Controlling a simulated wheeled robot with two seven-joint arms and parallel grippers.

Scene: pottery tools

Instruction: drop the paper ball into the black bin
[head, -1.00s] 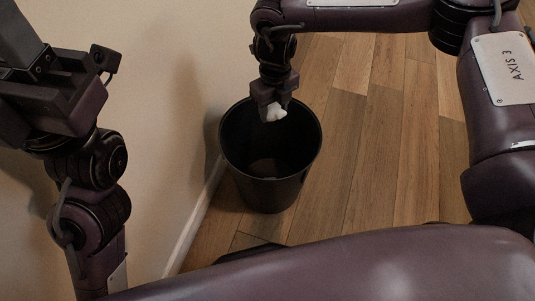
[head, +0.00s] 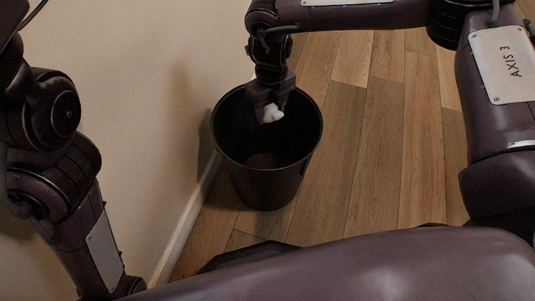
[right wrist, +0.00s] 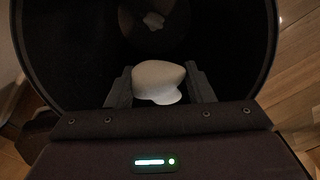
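The paper ball (head: 272,114) is white and crumpled. My right gripper (head: 269,108) is shut on it and holds it over the mouth of the black bin (head: 286,187), near the far side of the rim. In the right wrist view the paper ball (right wrist: 157,80) sits between the two fingers (right wrist: 160,88), with the dark inside of the bin (right wrist: 75,60) around and beyond it. My left gripper is outside the head view; only links of my left arm show at the left.
The bin stands upright on a wooden floor (head: 375,150), close to a beige wall (head: 150,90) with a white baseboard (head: 178,240). A small pale object (right wrist: 153,20) shows at the bin's bottom in the right wrist view. The floor right of the bin is clear.

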